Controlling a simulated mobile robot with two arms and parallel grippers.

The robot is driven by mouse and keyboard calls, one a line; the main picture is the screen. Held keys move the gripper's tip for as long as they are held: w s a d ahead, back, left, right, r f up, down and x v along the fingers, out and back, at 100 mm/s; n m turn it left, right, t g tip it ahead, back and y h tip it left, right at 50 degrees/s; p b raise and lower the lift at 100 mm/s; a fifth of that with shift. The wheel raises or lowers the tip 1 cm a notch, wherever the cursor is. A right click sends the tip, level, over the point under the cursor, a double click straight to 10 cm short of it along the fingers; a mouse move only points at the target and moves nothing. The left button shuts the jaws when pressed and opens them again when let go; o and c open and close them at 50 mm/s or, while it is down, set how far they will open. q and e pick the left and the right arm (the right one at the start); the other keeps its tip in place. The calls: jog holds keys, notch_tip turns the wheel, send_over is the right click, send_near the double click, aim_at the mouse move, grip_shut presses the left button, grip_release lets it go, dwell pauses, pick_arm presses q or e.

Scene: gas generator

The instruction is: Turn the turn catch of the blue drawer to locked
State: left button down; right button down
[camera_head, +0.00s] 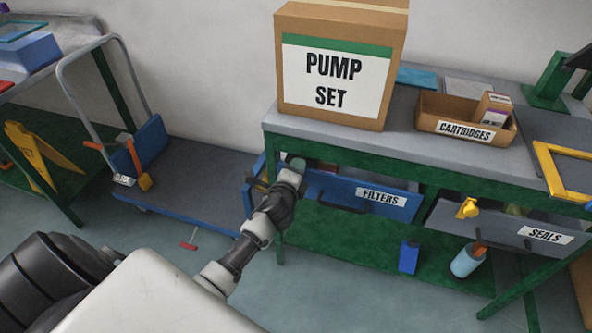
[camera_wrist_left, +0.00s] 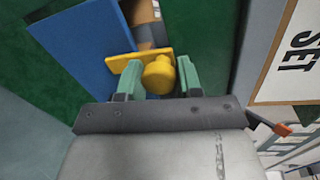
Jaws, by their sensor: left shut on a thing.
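The blue drawer (camera_head: 340,191), labelled FILTERS, sits under the top of the green workbench, with a dark handle on its front. Its blue front (camera_wrist_left: 85,48) also shows in the left wrist view. My left gripper (camera_head: 293,163) is at the drawer's upper left end. In the left wrist view its green fingers are on either side of the round knob of the yellow turn catch (camera_wrist_left: 159,76), shut on it. The catch's flat bar extends left from the knob in that view. In the head view my gripper hides this catch. My right gripper is not in view.
A PUMP SET box (camera_head: 340,75) stands on the bench above the drawer. The grey SEALS drawer (camera_head: 505,230), with its own yellow catch (camera_head: 467,208), is to the right. A CARTRIDGES tray (camera_head: 465,131) is on top. A trolley (camera_head: 200,185) stands left of the bench.

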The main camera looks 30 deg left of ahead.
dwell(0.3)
pick_arm(q)
jog(key=c, duration=0.8)
grip_release()
jog(key=shift+o, duration=0.2)
jog(key=v, duration=1.1)
jog(key=shift+p, duration=0.3)
